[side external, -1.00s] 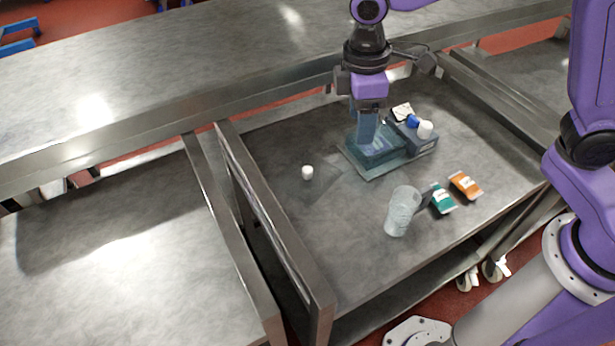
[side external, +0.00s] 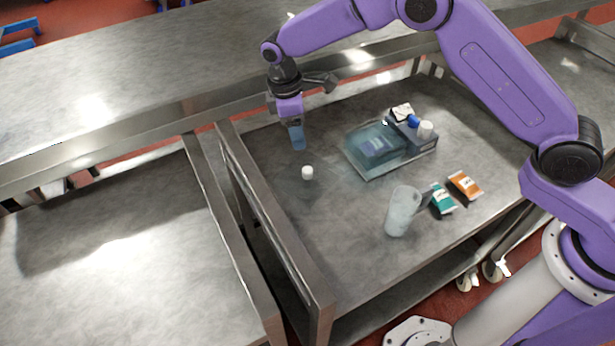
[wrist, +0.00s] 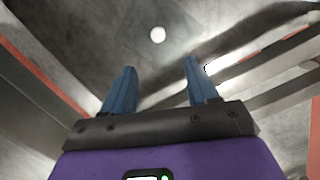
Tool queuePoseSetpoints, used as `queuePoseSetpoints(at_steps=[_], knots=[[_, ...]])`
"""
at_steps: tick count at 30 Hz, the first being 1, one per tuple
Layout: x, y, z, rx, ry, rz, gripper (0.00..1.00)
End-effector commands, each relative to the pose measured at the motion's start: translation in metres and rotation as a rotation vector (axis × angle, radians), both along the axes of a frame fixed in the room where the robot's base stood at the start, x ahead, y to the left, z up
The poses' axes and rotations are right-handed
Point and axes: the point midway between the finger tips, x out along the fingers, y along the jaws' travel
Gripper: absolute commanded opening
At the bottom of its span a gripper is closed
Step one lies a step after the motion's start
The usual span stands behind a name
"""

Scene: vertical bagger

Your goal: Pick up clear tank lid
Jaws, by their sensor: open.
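A small white knob-like piece (side external: 307,172) stands on the metal table, left of the tank. A faint see-through patch around it looks like the clear tank lid (side external: 328,187), but its edges are hard to make out. The white piece also shows in the wrist view (wrist: 157,34), ahead of the fingertips. My gripper (side external: 298,146) is above and slightly behind the white piece, pointing down. In the wrist view my gripper (wrist: 160,64) has its two blue fingers apart with nothing between them. The clear bluish tank (side external: 360,158) sits on the table at right.
A grey box (side external: 424,146) with a white cap and blue part adjoins the tank. A clear pitcher (side external: 401,213), a green packet (side external: 442,199) and an orange packet (side external: 465,185) are nearer the front. A raised metal rail (side external: 268,215) borders the table's left side.

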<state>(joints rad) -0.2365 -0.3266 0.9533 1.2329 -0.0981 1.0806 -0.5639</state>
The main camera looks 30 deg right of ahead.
Motion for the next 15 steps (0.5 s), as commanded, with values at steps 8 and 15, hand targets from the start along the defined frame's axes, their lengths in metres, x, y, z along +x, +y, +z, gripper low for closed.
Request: queuePoseSetpoints(at_steps=[8,15], knots=[[-0.004,-0.008,-0.053,-0.002,0.003,-0.001,0.58],[-0.005,-0.012,-0.084,-0.001,0.001,0.0,0.58]])
